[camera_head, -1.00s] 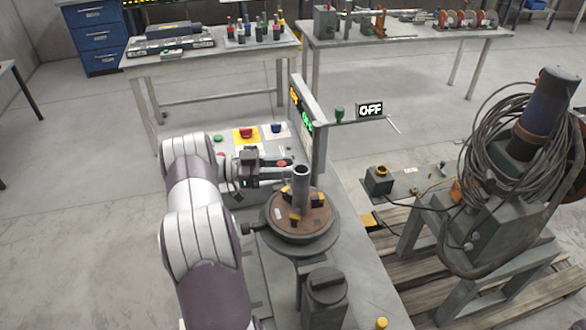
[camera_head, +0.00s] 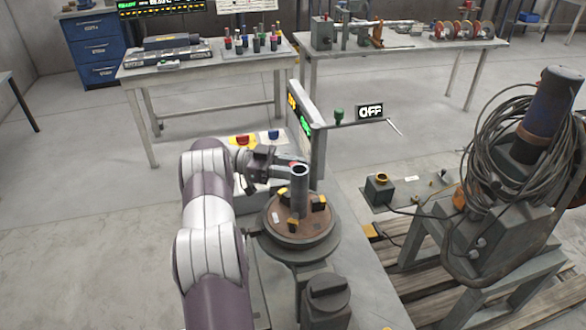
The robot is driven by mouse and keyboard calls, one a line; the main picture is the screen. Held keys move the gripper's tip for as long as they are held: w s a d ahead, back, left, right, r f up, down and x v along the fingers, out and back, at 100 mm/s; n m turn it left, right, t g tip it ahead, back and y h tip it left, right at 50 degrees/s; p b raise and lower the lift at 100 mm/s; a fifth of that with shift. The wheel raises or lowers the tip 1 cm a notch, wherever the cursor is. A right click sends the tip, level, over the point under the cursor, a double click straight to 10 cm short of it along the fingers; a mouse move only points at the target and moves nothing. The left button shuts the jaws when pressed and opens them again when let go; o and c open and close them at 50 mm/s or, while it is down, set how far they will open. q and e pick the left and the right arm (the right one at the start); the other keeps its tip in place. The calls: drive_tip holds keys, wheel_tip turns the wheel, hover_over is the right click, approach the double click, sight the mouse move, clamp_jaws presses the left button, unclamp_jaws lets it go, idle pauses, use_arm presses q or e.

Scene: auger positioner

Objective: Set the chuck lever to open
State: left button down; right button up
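The chuck is a round brown turntable (camera_head: 281,237) with several black-and-yellow jaws on a grey base. A grey upright tube (camera_head: 300,190) stands in its middle. My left gripper (camera_head: 284,168) is just left of the tube's top, with its fingers pointing right. The tube and the viewing angle hide the fingertips, so I cannot tell whether they are open or touching anything. I cannot clearly make out the chuck lever; my arm covers part of the chuck's left side. My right gripper is not in view.
A control panel with a red button (camera_head: 242,140) and a blue button (camera_head: 273,134) lies behind my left arm. A cable-wrapped machine (camera_head: 500,190) is at right.

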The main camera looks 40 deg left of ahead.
use_arm(q)
drive_tip(key=c, duration=0.9)
unclamp_jaws()
drive_tip(key=shift+w+r, duration=0.1)
drive_tip(key=shift+r, duration=0.15)
drive_tip(key=shift+c, duration=0.2)
drive_tip(key=shift+f, duration=0.1)
drive_tip(key=r, duration=0.2)
drive_tip(key=d+r+b, duration=0.1)
drive_tip(key=r, duration=0.1)
drive_tip(key=shift+r, duration=0.3)
drive_tip(key=w+d+r+b, duration=0.1)
drive_tip(key=d+r+b, duration=0.1)
drive_tip(key=d+r, duration=0.4)
drive_tip(key=d, duration=0.4)
drive_tip(key=shift+w+d+r, duration=0.25)
drive_tip(key=shift+d, duration=0.1)
